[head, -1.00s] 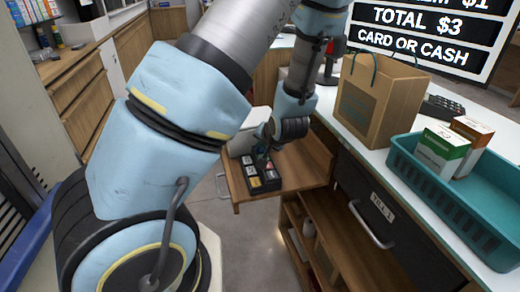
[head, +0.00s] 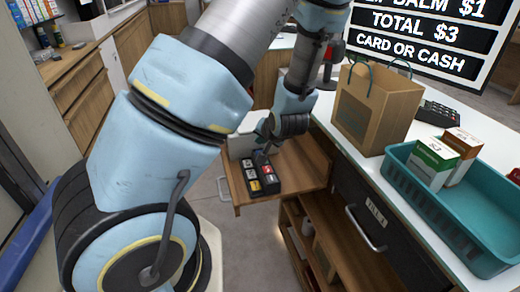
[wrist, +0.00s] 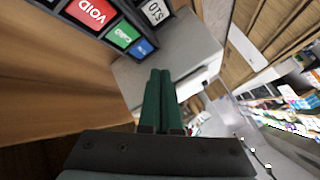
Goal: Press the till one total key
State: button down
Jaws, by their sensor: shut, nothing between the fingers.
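A black keypad (head: 261,190) with coloured and white keys sits on a pulled-out wooden shelf by the counter. I cannot read a total key. My gripper (wrist: 160,74) is shut and empty, its green fingers together. They point past the keypad's edge, over a pale grey surface beside it. In the head view my arm partly hides the gripper (head: 262,146), close to the keypad's far end.
The counter drawer labelled TILL 1 (head: 385,228) is below the counter at right. A paper bag (head: 392,112), a teal basket (head: 465,222) with boxes and a dark card reader (head: 438,112) stand on the counter. Open floor lies left of the shelf.

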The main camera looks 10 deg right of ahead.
jog(key=shift+r+p, duration=1.5)
jog(key=shift+r, duration=0.25)
jog(key=shift+f, duration=0.1)
jog(key=shift+a+n+g, duration=0.3)
jog(key=shift+g, duration=0.1)
jog(key=s+a+r+n+g+h, duration=0.1)
jog(key=s+a+r+n+g, duration=0.1)
jog(key=s+a+r, duration=0.4)
jog(key=s+a+r+n+g+h, duration=0.1)
jog(key=s+a+r+g, duration=0.3)
jog(key=a, duration=0.5)
jog(key=s+r+n, duration=0.1)
jog(key=s, duration=0.1)
jog(key=shift+s+a+r+n+g, duration=0.3)
jog(key=shift+s+a+r, duration=0.05)
jog(key=shift+a, duration=0.05)
